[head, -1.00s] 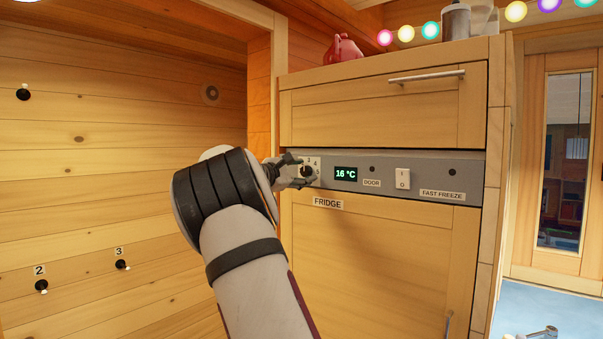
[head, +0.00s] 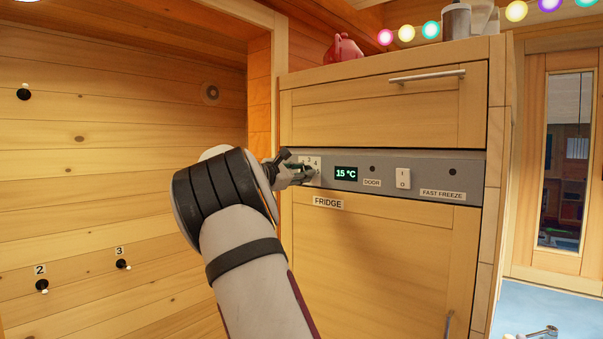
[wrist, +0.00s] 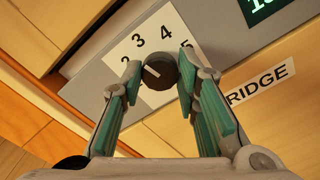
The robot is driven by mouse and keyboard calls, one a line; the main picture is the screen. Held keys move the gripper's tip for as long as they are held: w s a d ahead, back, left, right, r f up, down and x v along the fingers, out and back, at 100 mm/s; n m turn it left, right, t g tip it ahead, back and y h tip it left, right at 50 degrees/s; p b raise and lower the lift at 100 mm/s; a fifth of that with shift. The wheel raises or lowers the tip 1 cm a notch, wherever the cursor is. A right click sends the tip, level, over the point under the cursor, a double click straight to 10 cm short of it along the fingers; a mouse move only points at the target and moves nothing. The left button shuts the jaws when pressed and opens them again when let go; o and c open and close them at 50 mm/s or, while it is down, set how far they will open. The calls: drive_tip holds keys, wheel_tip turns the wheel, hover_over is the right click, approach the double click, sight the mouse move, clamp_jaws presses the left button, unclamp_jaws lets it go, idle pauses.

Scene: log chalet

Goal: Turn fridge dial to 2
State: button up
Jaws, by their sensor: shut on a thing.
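The fridge dial (wrist: 159,72) is a small round black knob on a white number plate (wrist: 150,45) showing 2, 3, 4 and 5. Its pale pointer mark slants to the upper left, roughly towards the 2; the exact alignment is hard to tell. My gripper (wrist: 160,69) has its two green-padded fingers closed on either side of the dial. In the head view my gripper (head: 299,174) reaches the left end of the grey control panel (head: 430,174) and mostly hides the dial. The temperature display (head: 346,173) reads 15 °C.
Right of the display are a DOOR label (head: 372,183), a white rocker switch (head: 403,179) and a FAST FREEZE label (head: 443,195). A drawer (head: 385,110) lies above the panel, the fridge door (head: 375,255) below. Wall knobs (head: 42,286) are at left.

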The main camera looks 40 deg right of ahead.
drive_tip(key=n, duration=0.5)
drive_tip(key=shift+n, duration=0.4)
drive_tip(key=shift+w, duration=0.1)
idle(0.3)
drive_tip(key=o, duration=1.2)
drive_tip(key=shift+c, duration=0.2)
drive_tip(key=s+a, duration=0.1)
drive_tip(key=a, duration=1.1)
